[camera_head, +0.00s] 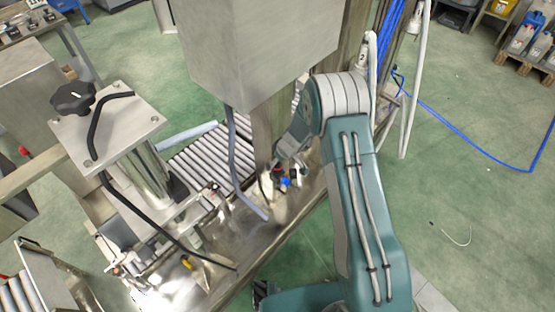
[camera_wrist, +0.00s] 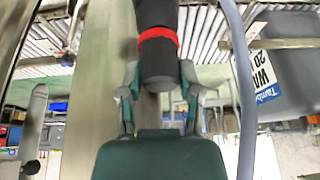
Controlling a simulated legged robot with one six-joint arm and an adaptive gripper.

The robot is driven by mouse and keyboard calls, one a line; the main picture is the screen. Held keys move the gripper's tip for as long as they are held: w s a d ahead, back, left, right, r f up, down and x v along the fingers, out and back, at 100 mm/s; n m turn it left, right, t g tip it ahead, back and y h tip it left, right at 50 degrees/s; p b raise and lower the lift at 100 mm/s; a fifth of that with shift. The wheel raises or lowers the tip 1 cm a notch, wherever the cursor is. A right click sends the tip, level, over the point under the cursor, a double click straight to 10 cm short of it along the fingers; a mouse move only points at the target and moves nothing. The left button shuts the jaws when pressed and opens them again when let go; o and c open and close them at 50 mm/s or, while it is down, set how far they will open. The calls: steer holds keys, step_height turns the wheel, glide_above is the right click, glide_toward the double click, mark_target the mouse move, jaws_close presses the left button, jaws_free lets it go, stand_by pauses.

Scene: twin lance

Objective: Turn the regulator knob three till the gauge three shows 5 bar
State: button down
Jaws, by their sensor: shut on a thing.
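In the wrist view my gripper (camera_wrist: 160,85) has its two fingers on either side of a dark cylindrical knob (camera_wrist: 160,62) with a red ring. The fingers are shut on it. I cannot tell from its markings whether this is regulator knob three. In the head view the end of my arm reaches down to small red and blue fittings (camera_head: 286,182) on the metal machine bed; the fingers are not clear there. No gauge dial or reading can be made out in either view.
A large metal box (camera_head: 245,50) hangs close to my arm. A grey hose (camera_head: 240,165) runs down beside it, and it also shows in the wrist view (camera_wrist: 243,90). A roller conveyor (camera_head: 205,165) lies left. The green floor at right is mostly open, with a blue hose (camera_head: 460,125).

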steer(key=shift+m+t, duration=0.4)
steer(key=shift+m, duration=0.6)
steer(key=shift+c, duration=1.3)
jaws_free()
steer(key=shift+r, duration=0.1)
steer(key=v, duration=1.1)
steer(key=shift+a+r+h, duration=0.2)
steer(key=shift+r+h, duration=0.1)
steer(key=shift+r, duration=0.1)
